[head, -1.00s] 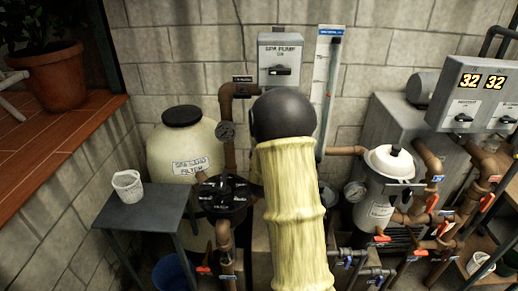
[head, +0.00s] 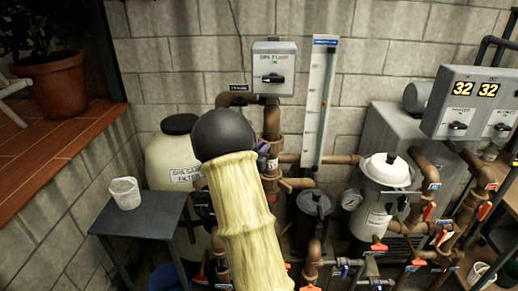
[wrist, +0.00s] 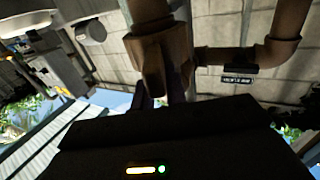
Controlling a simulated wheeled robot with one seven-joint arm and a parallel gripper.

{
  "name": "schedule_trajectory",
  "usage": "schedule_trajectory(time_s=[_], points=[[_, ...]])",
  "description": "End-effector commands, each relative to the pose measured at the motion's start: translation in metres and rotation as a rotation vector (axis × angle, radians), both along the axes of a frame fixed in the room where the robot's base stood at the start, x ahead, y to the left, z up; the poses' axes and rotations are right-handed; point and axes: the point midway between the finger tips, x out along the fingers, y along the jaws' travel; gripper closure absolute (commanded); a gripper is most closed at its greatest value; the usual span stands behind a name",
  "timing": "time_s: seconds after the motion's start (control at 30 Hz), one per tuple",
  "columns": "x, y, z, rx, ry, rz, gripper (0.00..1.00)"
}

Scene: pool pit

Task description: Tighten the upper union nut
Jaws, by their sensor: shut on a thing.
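A brown vertical pipe (head: 272,122) drops from the elbow below the grey switch box. The brown union nut (head: 271,148) sits on this pipe, partly hidden by my gripper (head: 263,155). In the wrist view the ribbed nut (wrist: 150,50) is close, at top centre. The dark fingers of my gripper (wrist: 160,98) reach up to it and are shut on it. Their exact contact is in shadow. My yellow-sleeved arm hides the lower left pipework in the head view.
A grey switch box (head: 273,68) and a white gauge board (head: 317,103) are on the wall above. A beige filter tank (head: 172,160) stands left, behind a small table (head: 150,218) with a white cup (head: 125,192). A white-lidded canister (head: 386,172) and valves crowd the right.

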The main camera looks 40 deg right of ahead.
Motion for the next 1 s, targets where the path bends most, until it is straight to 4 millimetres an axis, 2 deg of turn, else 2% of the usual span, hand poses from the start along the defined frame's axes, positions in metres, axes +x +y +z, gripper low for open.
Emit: schedule_trajectory(time_s=[0.03, 0.23, 0.27, 0.33, 0.37, 0.77, 1.0], points=[[0.002, -0.003, 0.018, -0.027, -0.03, -0.002, 1.0], [0.002, -0.003, 0.018, -0.028, -0.031, -0.002, 1.0], [0.002, -0.003, 0.018, -0.028, -0.031, -0.002, 0.8], [0.002, -0.003, 0.018, -0.028, -0.031, -0.002, 0.67], [0.002, -0.003, 0.017, -0.026, -0.029, -0.002, 0.65], [-0.001, 0.005, 0.01, -0.017, -0.022, -0.001, 0.65], [-0.014, 0.039, 0.008, -0.016, -0.023, 0.002, 0.65]])
